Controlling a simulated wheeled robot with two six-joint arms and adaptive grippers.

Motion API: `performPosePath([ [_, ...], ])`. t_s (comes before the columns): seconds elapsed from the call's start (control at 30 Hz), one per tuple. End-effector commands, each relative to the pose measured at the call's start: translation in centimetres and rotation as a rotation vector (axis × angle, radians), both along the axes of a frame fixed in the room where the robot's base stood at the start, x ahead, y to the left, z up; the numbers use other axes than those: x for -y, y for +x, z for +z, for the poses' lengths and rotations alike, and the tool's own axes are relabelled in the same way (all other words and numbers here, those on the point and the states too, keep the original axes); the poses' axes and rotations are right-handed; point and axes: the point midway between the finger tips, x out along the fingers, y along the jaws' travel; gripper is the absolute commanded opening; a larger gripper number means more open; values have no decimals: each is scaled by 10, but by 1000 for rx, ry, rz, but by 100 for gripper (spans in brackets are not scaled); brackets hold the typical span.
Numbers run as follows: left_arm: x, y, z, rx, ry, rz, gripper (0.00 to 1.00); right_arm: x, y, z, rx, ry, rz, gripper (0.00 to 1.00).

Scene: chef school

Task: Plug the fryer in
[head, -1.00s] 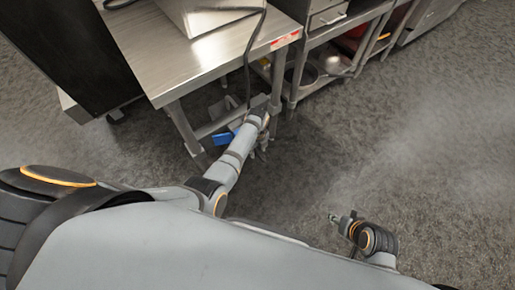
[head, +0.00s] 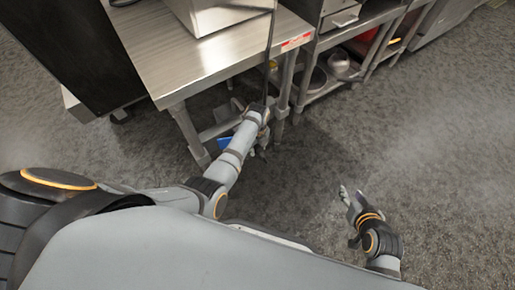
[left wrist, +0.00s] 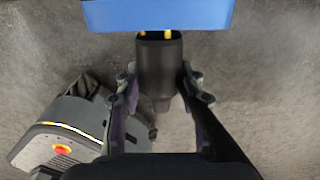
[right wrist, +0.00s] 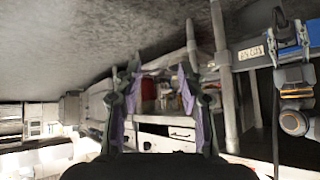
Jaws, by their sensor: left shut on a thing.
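The fryer, a steel box (head: 205,15), stands on the steel table at the top of the head view. Its dark cord (head: 269,60) hangs over the table edge to my left gripper (head: 262,150). In the left wrist view, my left gripper (left wrist: 157,85) is shut on the black plug (left wrist: 158,65). Two brass prongs point at the blue socket box (left wrist: 160,14), right at its edge; I cannot tell whether they have entered. The blue box (head: 226,142) is partly hidden by my arm in the head view. My right gripper (head: 345,192) is open and empty, away from it; its fingers show in its wrist view (right wrist: 160,80).
The steel table (head: 185,65) has legs beside my left arm. A shelf unit (head: 335,35) with pots stands to its right. A black cabinet (head: 70,50) is at the left. The carpet floor (head: 430,150) at right is clear.

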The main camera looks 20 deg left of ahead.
Motion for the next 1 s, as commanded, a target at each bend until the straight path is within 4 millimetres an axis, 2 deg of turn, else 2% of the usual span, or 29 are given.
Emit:
performPosePath([
  [0.33, -1, 2, 0, 1, -1, -4, 7, 2, 19, 18, 100, -2, -7, 40],
  [1.0, -1, 2, 2, 0, 0, -4, 7, 2, 20, 24, 111, -2, -9, 40],
])
